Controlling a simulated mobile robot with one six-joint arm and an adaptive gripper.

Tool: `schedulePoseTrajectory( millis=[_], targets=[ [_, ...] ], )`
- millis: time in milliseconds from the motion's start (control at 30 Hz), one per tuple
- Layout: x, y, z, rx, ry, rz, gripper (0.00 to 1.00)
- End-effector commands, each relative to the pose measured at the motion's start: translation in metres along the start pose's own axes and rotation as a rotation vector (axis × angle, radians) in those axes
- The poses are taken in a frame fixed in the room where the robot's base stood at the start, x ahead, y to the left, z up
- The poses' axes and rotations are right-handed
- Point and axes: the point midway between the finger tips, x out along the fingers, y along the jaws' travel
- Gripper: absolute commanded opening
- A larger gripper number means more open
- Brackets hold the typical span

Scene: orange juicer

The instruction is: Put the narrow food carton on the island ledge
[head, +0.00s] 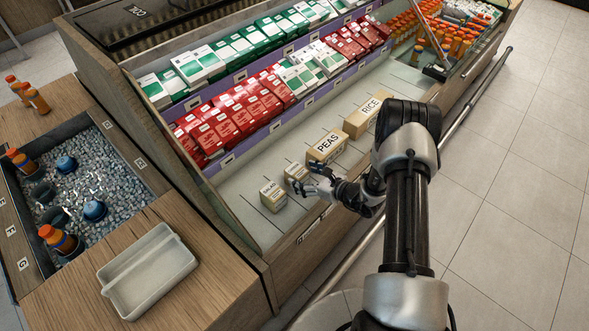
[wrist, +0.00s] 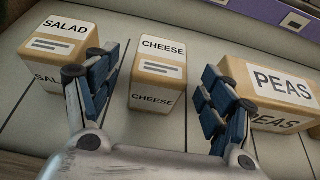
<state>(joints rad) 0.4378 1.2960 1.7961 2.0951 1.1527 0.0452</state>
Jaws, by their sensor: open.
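Several tan cartons with white labels stand in a row on the pale lower shelf (head: 250,218). The narrowest, the CHEESE carton (head: 296,171), stands between the SALAD carton (head: 273,195) and the wider PEAS carton (head: 327,148). My gripper (head: 314,182) is open and empty at the shelf's front, close to the CHEESE carton. In the wrist view the CHEESE carton (wrist: 158,72) is upright between my spread fingers (wrist: 157,85), with gaps on both sides. The left finger is near the SALAD carton (wrist: 60,50); the right finger overlaps the PEAS carton (wrist: 272,97) in view.
A wooden island (head: 215,262) at left has bare wood around a pale divided tray (head: 148,268) and an ice bin (head: 100,160) holding bottles. A RICE carton (head: 368,112) stands farther along the shelf. A metal rail (head: 475,90) runs along the case front.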

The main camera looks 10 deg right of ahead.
Motion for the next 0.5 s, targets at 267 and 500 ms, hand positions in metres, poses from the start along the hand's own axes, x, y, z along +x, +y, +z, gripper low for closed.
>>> schedulePoseTrajectory(
  millis=[267,500],
  targets=[
    [-0.034,0.0,0.003,-0.003,-0.002,0.003,0.75],
    [-0.043,0.034,0.091,-0.226,-0.034,0.181,0.75]
  ],
)
